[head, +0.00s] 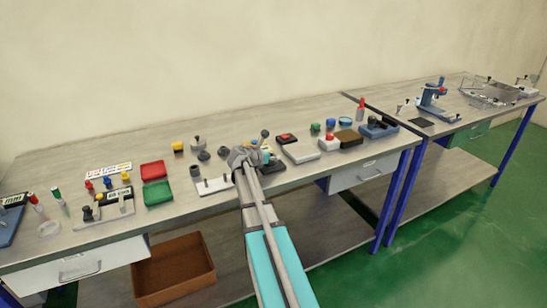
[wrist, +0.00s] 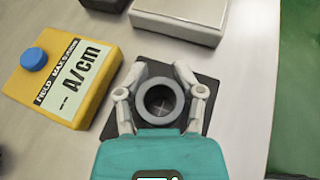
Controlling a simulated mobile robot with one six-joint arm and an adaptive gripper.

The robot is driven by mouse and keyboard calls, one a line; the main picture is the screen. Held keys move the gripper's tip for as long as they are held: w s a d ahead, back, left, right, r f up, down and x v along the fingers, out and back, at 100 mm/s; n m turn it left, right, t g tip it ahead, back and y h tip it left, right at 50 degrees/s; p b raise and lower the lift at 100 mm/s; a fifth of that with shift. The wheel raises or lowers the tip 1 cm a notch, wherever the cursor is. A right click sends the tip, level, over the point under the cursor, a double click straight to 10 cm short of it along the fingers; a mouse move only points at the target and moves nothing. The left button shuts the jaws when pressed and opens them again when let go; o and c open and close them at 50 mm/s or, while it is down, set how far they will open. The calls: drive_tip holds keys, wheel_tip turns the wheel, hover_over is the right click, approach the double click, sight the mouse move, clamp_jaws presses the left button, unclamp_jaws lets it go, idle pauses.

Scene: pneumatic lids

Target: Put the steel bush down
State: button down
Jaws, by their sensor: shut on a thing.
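The steel bush (wrist: 146,103) is a thick dark-grey ring seen from above in the wrist view, with its bore facing up to the camera. My gripper (wrist: 160,82) is shut on it, one pale finger on each side. Below the bush is a dark square plate (wrist: 211,84). I cannot tell whether the bush touches the plate or is held just above it. In the head view my gripper (head: 243,157) is over the front part of the bench, and the bush is hidden there.
A yellow meter box (wrist: 48,92) with a blue knob lies left of the plate. A pale grey box (wrist: 180,18) is beyond it. On the bench (head: 100,155) are a red tray (head: 153,170), a green tray (head: 158,192) and several small devices. A brown bin (head: 173,272) stands below.

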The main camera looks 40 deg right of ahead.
drive_tip(key=shift+f, duration=0.15)
drive_tip(key=shift+c, duration=1)
unclamp_jaws()
drive_tip(key=shift+r, duration=0.2)
drive_tip(key=shift+a+r, duration=0.1)
drive_tip(key=shift+a, duration=0.15)
drive_tip(key=p+v, duration=0.4)
drive_tip(key=v, duration=0.7)
drive_tip(key=shift+s+a+p, duration=0.1)
drive_tip(key=shift+a+p, duration=0.15)
drive_tip(key=shift+p, duration=0.15)
